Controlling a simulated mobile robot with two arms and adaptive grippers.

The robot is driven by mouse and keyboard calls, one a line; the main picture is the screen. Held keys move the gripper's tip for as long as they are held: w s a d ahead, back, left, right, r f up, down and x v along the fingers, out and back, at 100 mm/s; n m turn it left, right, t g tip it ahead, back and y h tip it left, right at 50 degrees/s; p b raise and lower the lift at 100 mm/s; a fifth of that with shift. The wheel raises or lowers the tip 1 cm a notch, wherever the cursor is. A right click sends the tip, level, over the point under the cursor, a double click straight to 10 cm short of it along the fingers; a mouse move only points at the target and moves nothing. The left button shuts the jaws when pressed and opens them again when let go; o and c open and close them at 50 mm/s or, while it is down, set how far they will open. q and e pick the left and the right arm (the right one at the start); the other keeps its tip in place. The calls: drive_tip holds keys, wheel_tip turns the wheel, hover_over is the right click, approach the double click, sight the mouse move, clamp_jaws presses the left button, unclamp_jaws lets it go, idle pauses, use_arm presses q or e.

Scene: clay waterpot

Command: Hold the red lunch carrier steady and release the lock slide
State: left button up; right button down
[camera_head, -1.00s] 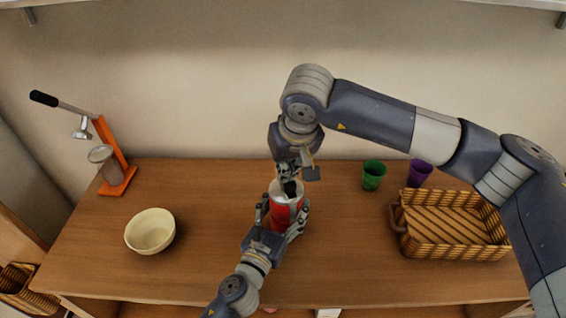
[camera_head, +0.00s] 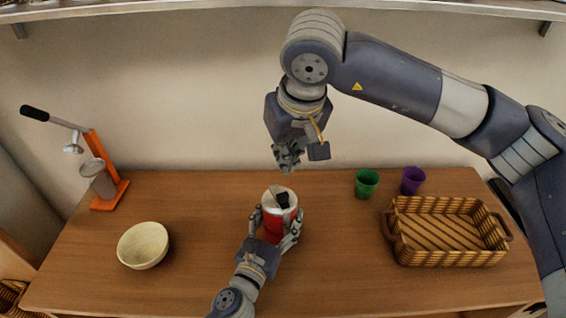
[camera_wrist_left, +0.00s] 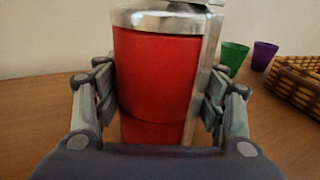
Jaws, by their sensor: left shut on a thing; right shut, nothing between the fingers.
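The red lunch carrier (camera_head: 271,226) stands upright on the table near its middle, with a silver rim and a dark piece on its lid. It also fills the middle of the left wrist view (camera_wrist_left: 155,85). My left gripper (camera_head: 276,222) is shut around its body, one finger on each side, and it also shows in the left wrist view (camera_wrist_left: 157,100). My right gripper (camera_head: 287,165) is above and just behind the carrier, apart from it, shut and empty. I cannot make out the lock slide clearly.
A cream bowl (camera_head: 143,246) and an orange juicer press (camera_head: 109,190) stand on the left. A green cup (camera_head: 366,183), a purple cup (camera_head: 412,180) and a wicker basket (camera_head: 446,203) stand on the right. The wooden table (camera_head: 200,215) is clear between the bowl and carrier.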

idle(0.3)
use_arm(q)
drive_tip(key=o, duration=1.6)
drive_tip(key=shift+s, duration=0.15)
